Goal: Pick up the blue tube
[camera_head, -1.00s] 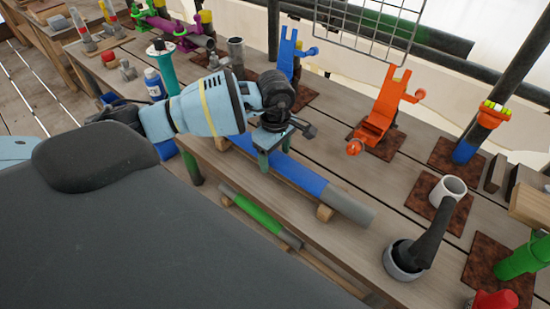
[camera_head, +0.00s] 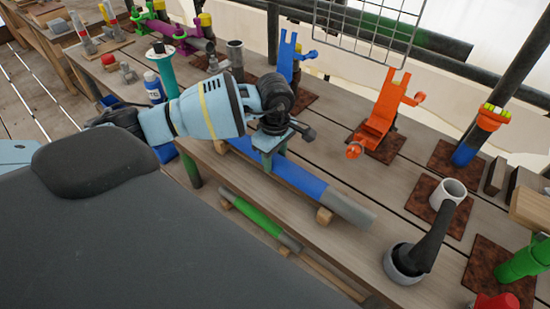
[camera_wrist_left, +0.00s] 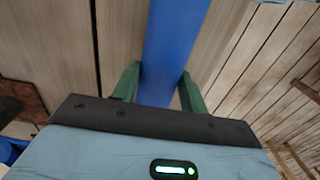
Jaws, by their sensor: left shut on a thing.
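The blue tube (camera_head: 299,177) lies along the near edge of the workbench, with a grey end at its right. A wooden support block (camera_head: 324,216) is under its right part. My left gripper (camera_head: 267,157) is over the tube from above, with its fingers shut on it. In the left wrist view the blue tube (camera_wrist_left: 172,50) runs between the green fingers of my left gripper (camera_wrist_left: 160,92), one on each side. The fingers hide part of the tube. My right gripper is not in view.
Orange (camera_head: 382,117) and blue (camera_head: 288,55) stands sit behind the tube on rusty plates. A green tube (camera_head: 255,213) lies lower, in front of the bench.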

